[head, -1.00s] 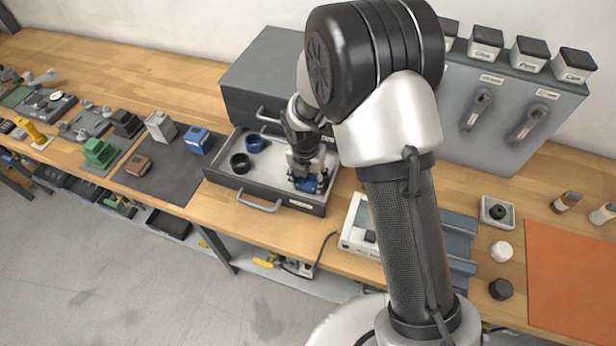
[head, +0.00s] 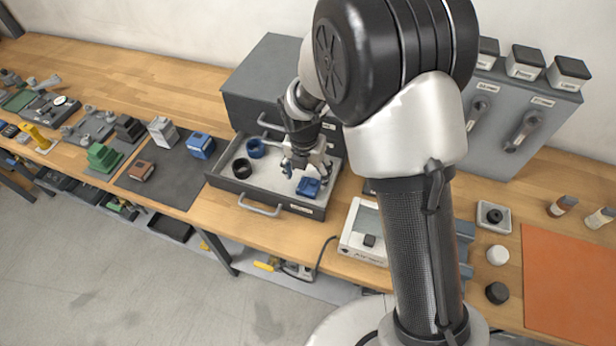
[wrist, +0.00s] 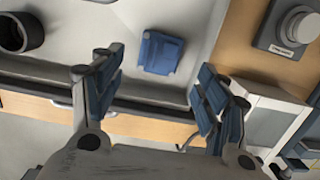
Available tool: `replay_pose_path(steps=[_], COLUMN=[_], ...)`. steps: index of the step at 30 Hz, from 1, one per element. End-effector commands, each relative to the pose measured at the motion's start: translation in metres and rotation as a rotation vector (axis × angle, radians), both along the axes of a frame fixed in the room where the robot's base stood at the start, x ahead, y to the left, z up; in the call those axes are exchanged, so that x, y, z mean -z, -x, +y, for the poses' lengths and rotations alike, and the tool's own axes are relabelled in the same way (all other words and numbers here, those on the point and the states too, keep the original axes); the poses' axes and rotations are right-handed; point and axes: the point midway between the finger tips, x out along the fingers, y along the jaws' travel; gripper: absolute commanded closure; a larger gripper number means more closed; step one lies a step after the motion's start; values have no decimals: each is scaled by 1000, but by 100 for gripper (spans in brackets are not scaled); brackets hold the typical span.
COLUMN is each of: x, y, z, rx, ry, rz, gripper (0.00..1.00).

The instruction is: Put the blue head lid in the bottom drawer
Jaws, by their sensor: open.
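The blue head lid (head: 309,187) lies on the light floor of the open bottom drawer (head: 228,184), toward its right front. In the wrist view the lid (wrist: 161,53) is a blue squarish piece lying flat, beyond and between the fingertips. My gripper (head: 305,170) is above the drawer, just behind the lid and apart from it. In the wrist view my gripper (wrist: 158,75) has its fingers wide apart with nothing between them.
A black ring (head: 241,168) and a blue ring (head: 257,148) sit at the drawer's left. The grey drawer cabinet (head: 270,85) stands behind. A white scale-like device (head: 364,235) is right of the drawer. A dark mat (head: 170,170) with several blocks lies left.

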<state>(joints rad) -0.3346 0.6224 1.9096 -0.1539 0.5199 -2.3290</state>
Motion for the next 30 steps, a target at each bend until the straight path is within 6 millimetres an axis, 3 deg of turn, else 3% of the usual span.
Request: replay_pose_path(steps=[1,7,20,25,30], x=[-16,-48,-73,-133,-202], y=[0,5,9,29,79], z=[1,2,-3,-32,-75], rx=[0,1,66,468,1082], ry=[-2,-2,-12,-86,-220], rz=[-4,-2,-12,-70,-133], gripper=[32,32,32,32,32])
